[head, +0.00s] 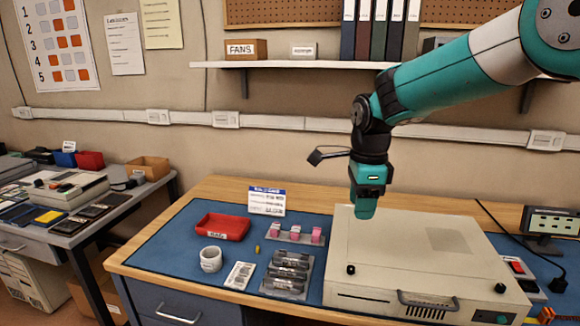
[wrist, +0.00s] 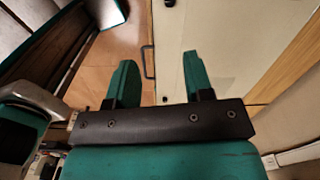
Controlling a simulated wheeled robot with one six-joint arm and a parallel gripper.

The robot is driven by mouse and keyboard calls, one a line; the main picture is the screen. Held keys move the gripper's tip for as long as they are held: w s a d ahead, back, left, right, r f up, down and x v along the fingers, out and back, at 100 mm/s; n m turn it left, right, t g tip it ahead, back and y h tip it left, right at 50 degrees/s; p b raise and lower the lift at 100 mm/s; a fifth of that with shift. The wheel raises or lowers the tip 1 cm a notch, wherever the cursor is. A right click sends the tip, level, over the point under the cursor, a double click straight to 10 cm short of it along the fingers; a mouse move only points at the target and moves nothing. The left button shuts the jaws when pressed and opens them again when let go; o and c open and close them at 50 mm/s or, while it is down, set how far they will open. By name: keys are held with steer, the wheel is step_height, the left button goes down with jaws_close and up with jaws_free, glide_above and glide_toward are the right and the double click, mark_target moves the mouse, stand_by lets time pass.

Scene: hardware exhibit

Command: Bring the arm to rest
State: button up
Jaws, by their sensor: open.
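My arm reaches in from the upper right in the head view, bent down at the wrist. My gripper (head: 364,210) points down and hangs by the back left part of the beige case (head: 400,255). I cannot tell from the head view how far above the case it is. In the wrist view my gripper (wrist: 158,80) shows two green fingers spread apart with nothing between them. Part of the beige case (wrist: 225,40) and its handle (wrist: 147,62) show beyond the fingers.
A blue mat (head: 165,250) covers the bench. On it are a red tray (head: 222,227), a white cup (head: 210,259), dark modules in a holder (head: 287,270), pink pieces (head: 300,232) and a standing card (head: 267,200). A shelf (head: 300,66) with binders runs along the wall behind my arm.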

steer(key=s+a+r+n+y, duration=0.1)
steer(key=s+a+n+y, duration=0.1)
steer(key=s+n, duration=1.1)
steer(key=s+a+r+n+y, duration=0.1)
steer(key=s+a+n+y, duration=0.1)
steer(key=s+n, duration=1.1)
steer(key=s, duration=0.3)
steer(key=shift+r+n, duration=0.35)
steer(key=shift+n, duration=0.05)
steer(key=shift+c, duration=0.4)
